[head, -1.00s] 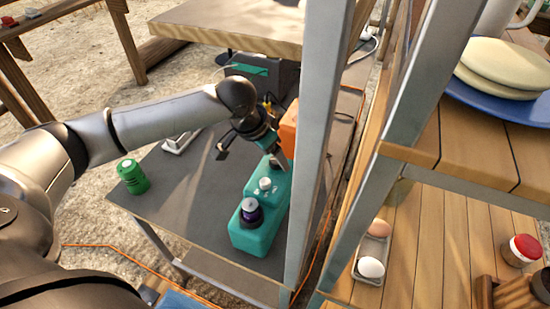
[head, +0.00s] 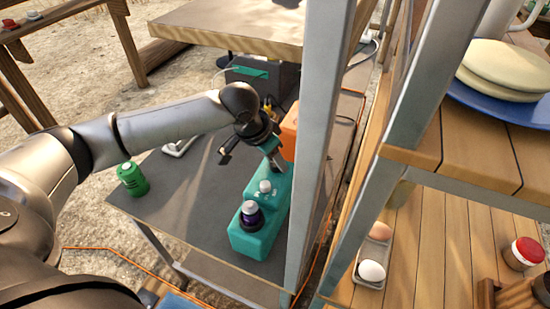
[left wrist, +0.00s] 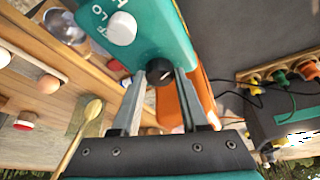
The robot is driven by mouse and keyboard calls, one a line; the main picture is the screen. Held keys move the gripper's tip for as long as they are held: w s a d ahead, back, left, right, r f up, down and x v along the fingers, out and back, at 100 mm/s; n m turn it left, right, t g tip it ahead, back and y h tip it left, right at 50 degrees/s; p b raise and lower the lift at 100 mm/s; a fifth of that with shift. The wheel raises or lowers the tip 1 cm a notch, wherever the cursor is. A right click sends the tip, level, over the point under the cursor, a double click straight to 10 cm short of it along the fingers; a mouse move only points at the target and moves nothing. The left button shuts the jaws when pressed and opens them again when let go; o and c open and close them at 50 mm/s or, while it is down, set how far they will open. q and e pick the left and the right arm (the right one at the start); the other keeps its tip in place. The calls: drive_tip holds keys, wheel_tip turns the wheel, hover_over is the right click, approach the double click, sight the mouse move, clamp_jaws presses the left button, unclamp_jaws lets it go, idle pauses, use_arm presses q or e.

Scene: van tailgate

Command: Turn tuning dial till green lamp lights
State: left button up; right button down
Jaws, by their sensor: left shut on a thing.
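A teal box (head: 258,236) stands on the dark grey table. It carries a white knob (head: 265,186) in its middle and a dark purple part with a pale top (head: 250,212) at its near end. In the left wrist view the white knob (left wrist: 122,28) has letters such as "LO" beside it. My left gripper (head: 278,161) is at the far end of the box. In the left wrist view its fingers are shut on a small black dial (left wrist: 159,72) with a pale mark. No lit green lamp shows. My right gripper is out of view.
An orange object (head: 289,132) stands just behind the box. A green canister (head: 132,178) is at the table's left. A grey metal post (head: 316,140) rises close to the box's right. Wooden shelves with eggs (head: 372,270) and plates (head: 505,65) are farther right.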

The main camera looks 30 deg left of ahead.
use_arm(q)
clamp_jaws()
drive_tip(key=m+p, duration=0.1)
drive_tip(key=p, duration=0.2)
drive_tip(key=shift+r+m+h+p, duration=0.25)
drive_tip(key=shift+m+h+p, duration=0.05)
drive_tip(key=shift+m, duration=0.1)
drive_tip(key=shift+f+m+g+p, duration=0.1)
drive_tip(key=shift+m+g+p, duration=0.2)
drive_tip(key=shift+m+p, duration=0.4)
drive_tip(key=shift+a+f+m+h+p, duration=0.1)
drive_tip(key=shift+f+m+h+p, duration=0.05)
drive_tip(key=shift+m+h+p, duration=0.3)
drive_tip(key=o, duration=1.1)
unclamp_jaws()
